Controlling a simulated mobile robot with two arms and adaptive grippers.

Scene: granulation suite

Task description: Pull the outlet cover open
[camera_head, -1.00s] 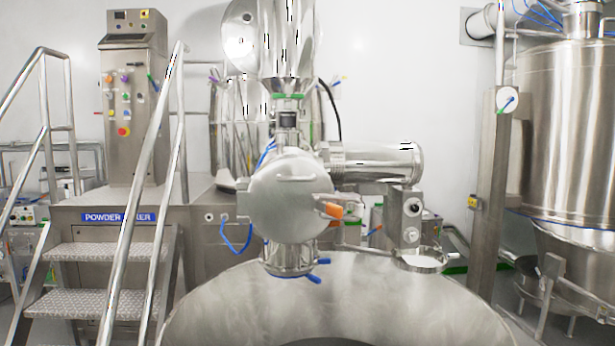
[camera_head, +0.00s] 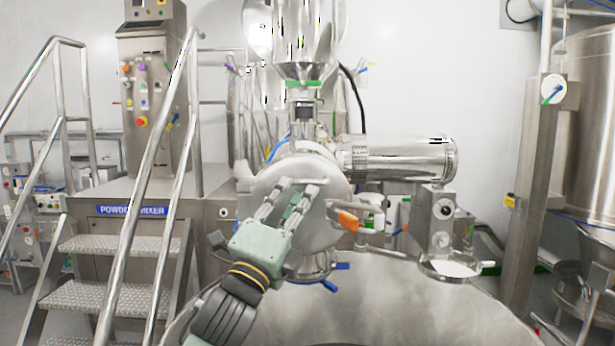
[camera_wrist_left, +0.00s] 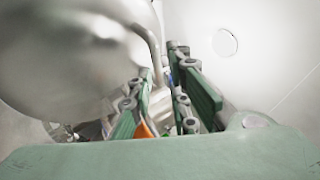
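The outlet cover (camera_head: 264,186) is a round steel disc on the mixer's outlet, in the middle of the head view. It appears closed. A bar handle and an orange-tipped clamp (camera_head: 348,221) are at its right side. My left gripper (camera_head: 297,189) is in front of the cover, hiding part of its face, with its fingers apart. In the left wrist view the cover (camera_wrist_left: 65,55) fills the upper left. A bent steel handle (camera_wrist_left: 151,47) shows near the tips of my open left gripper (camera_wrist_left: 163,65), with no visible grip on it. My right gripper is out of view.
A large steel vessel (camera_head: 400,305) stands below the outlet. A control box (camera_head: 438,215) with a small dish (camera_head: 450,268) is to the right. Steps with handrails (camera_head: 110,245) stand on the left. A column (camera_head: 530,200) and tank are on the right.

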